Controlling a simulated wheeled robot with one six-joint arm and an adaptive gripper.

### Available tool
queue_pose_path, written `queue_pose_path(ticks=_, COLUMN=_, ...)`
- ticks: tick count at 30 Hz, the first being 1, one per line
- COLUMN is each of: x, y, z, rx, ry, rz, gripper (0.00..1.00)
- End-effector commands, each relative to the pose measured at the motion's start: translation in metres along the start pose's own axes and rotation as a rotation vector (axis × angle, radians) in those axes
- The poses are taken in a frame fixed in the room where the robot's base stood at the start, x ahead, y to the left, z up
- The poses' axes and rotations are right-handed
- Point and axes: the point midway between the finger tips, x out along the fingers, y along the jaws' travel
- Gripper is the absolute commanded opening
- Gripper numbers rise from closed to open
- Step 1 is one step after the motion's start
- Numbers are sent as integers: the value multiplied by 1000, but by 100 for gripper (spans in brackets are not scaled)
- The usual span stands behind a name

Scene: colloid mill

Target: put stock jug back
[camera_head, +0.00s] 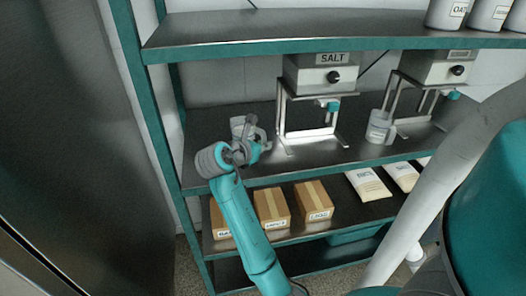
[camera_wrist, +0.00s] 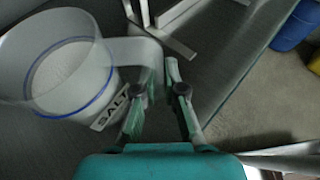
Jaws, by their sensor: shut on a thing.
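A clear jug (camera_wrist: 68,75) with a SALT label (camera_wrist: 110,108) and a blue line around it fills the left of the wrist view. Its pale handle (camera_wrist: 148,58) lies between the fingers of my gripper (camera_wrist: 158,78), which is shut on it. In the head view my gripper (camera_head: 250,140) is over the left part of the middle shelf and hides most of the jug (camera_head: 237,122). The jug looks upright. I cannot tell whether its base touches the shelf. The SALT dispenser (camera_head: 318,73) stands on its frame to the right of my gripper.
A second dispenser (camera_head: 437,67) stands further right, with another jug (camera_head: 379,127) by its frame. Cartons (camera_head: 271,205) and white bags (camera_head: 368,184) lie on the shelf below. The upper shelf (camera_head: 290,35) overhangs, and a teal post (camera_head: 150,120) stands at left.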

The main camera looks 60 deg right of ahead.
Motion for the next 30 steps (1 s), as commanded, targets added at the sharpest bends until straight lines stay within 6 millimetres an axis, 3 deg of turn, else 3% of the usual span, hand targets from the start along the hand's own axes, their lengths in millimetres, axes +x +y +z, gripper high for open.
queue_pose_path(ticks=5, x=8, y=0, z=-21, rx=-1, ry=0, rz=0, gripper=0)
queue_pose_path(ticks=16, x=10, y=0, z=-24, rx=0, ry=0, rz=0, gripper=0)
queue_pose_path(ticks=18, x=10, y=0, z=-25, rx=-1, ry=1, rz=-1, gripper=21)
queue_pose_path(ticks=20, x=10, y=0, z=-25, rx=-1, ry=1, rz=-1, gripper=34)
queue_pose_path(ticks=30, x=9, y=0, z=-22, rx=1, ry=0, rz=0, gripper=34)
